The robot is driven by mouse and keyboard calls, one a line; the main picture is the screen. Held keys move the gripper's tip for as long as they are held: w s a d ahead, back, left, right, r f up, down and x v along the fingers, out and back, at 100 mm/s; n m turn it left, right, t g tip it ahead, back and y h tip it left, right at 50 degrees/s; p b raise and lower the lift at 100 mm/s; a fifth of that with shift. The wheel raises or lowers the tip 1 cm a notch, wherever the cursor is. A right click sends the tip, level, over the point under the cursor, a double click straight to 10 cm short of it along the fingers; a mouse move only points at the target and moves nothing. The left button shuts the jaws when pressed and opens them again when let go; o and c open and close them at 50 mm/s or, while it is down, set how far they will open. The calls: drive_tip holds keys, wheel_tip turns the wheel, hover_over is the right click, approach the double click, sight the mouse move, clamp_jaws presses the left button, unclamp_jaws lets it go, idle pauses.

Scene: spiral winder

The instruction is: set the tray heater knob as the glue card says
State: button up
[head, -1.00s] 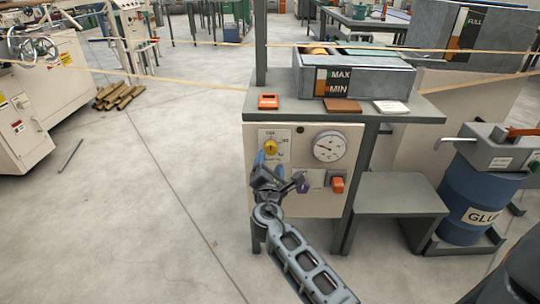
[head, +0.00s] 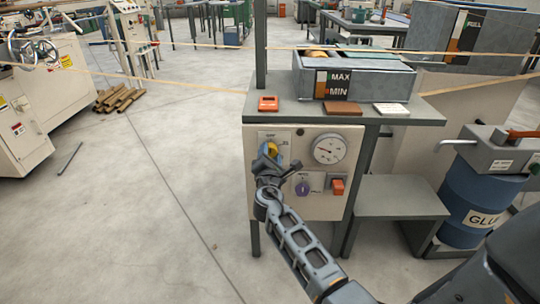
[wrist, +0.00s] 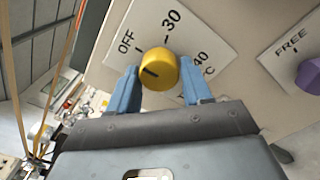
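The yellow tray heater knob (head: 271,148) is on a white dial plate (head: 284,137) at the panel's upper left. In the wrist view the knob (wrist: 158,70) has a short dark mark on its face, and the plate (wrist: 195,35) reads OFF, 30 and 40 °C. My gripper (head: 269,157) is at the knob.
A purple knob (head: 302,189), an orange switch (head: 338,186) and a round gauge (head: 328,149) share the panel. Above are an orange device (head: 268,103), a brown block (head: 343,108) and a MAX/MIN tray (head: 388,83). A blue GLUE drum (head: 465,200) stands right.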

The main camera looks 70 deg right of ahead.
drive_tip(key=c, duration=0.6)
drive_tip(key=shift+c, duration=0.2)
drive_tip(key=shift+f, duration=0.1)
drive_tip(key=m+b, duration=0.2)
drive_tip(key=shift+f+m+b, duration=0.1)
drive_tip(key=shift+m+b, duration=0.3)
drive_tip(key=m+b, duration=0.3)
drive_tip(key=m, duration=0.1)
drive_tip(key=shift+m+b, duration=0.3)
drive_tip(key=m+b, duration=0.3)
drive_tip(key=m, duration=0.1)
drive_tip(key=shift+r+m+b, duration=0.25)
drive_tip(key=shift+m+b, duration=0.65)
drive_tip(key=shift+m, duration=0.2)
